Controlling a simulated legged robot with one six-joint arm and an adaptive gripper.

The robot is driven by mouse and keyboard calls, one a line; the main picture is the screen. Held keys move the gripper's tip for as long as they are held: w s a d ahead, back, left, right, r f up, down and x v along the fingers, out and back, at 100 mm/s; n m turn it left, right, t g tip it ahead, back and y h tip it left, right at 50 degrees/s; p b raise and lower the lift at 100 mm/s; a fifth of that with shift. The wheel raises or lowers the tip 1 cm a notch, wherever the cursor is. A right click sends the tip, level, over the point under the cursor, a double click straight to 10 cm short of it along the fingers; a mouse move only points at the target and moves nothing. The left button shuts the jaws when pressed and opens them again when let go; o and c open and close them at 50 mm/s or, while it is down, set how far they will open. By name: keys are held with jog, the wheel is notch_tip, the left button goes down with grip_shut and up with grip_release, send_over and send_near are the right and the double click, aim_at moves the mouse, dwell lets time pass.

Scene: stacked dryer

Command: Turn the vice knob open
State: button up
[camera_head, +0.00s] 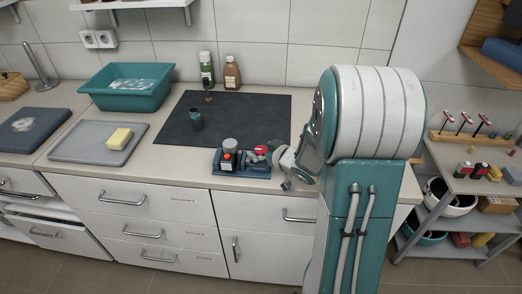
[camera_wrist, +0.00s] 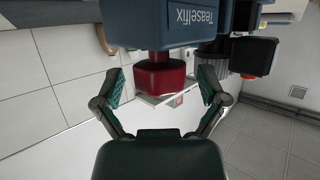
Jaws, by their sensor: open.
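The vice is a small blue device (camera_head: 243,171) on the front edge of the counter, with a red knob (camera_head: 261,150) at its right side. In the wrist view the blue vice body (camera_wrist: 185,25) carries the label "Teaselfix", and the red knob (camera_wrist: 160,76) sticks out toward me. My gripper (camera_head: 276,159) is just right of the knob in the head view. In the wrist view my gripper (camera_wrist: 160,86) is open, one finger on each side of the knob. A clear gap shows between each finger and the knob.
Two bottles (camera_head: 232,74) stand by the wall. A grey tray (camera_head: 75,143) with a yellow sponge (camera_head: 119,138) and a teal basin (camera_head: 128,99) are at left.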

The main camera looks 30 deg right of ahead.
jog(key=v, duration=1.2)
